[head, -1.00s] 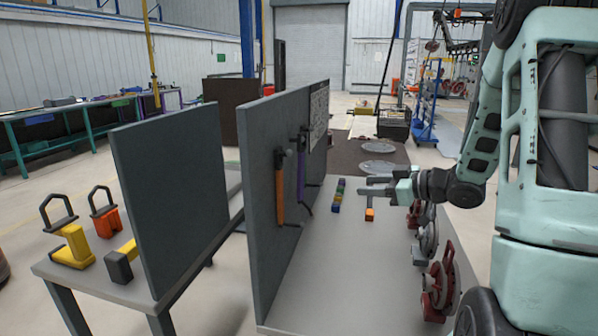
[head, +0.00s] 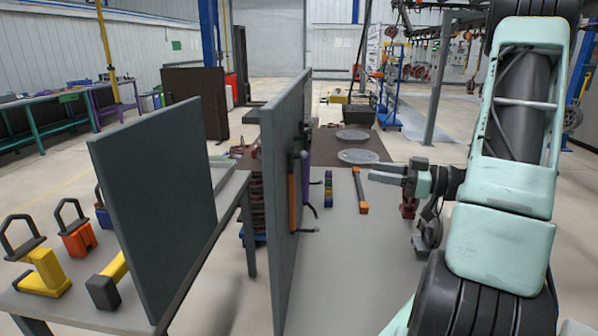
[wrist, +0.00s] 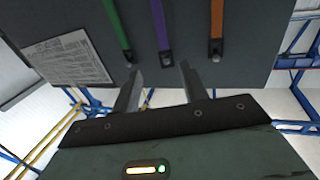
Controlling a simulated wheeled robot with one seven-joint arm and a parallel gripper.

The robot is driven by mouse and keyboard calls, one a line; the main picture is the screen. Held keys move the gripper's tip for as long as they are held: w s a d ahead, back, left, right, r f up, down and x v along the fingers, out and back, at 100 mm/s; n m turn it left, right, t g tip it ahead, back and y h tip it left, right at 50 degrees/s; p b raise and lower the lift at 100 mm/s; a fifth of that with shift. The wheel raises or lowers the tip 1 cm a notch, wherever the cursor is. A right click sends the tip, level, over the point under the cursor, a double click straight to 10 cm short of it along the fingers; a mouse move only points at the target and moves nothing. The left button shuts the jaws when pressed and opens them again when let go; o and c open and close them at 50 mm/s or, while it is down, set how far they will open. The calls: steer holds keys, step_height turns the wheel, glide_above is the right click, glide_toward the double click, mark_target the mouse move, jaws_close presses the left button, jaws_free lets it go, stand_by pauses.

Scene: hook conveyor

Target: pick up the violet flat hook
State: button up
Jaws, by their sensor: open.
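The violet flat hook (head: 306,183) hangs on the grey upright board (head: 283,215), partly hidden behind an orange hook (head: 293,190). In the wrist view the violet hook (wrist: 160,24) is a narrow strip between a green one (wrist: 115,25) and the orange one, with a dark end piece towards my gripper. My gripper (head: 371,175) is open and empty, to the right of the board and apart from it, fingers pointing left. In the wrist view its fingertips (wrist: 161,73) lie either side of the line of the violet hook, short of its end.
The grey table (head: 350,260) carries a row of coloured blocks (head: 328,187) and a long orange-ended bar (head: 360,189). Reel-like parts (head: 427,232) line its right edge. Another board (head: 160,200) stands at left, with yellow and orange hooks on a table. A printed sheet (wrist: 69,60) is on the hook board.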

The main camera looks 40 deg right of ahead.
steer(key=p, duration=0.3)
glide_toward(309, 161)
steer(key=w, duration=0.3)
steer(key=w+a+p, duration=0.2)
steer(key=w+a, duration=0.1)
steer(key=shift+w+r, duration=0.2)
steer(key=shift+w, duration=0.05)
steer(key=shift+w+a+f, duration=0.1)
steer(key=shift+w+a, duration=0.05)
steer(key=shift+w, duration=0.3)
jaws_close()
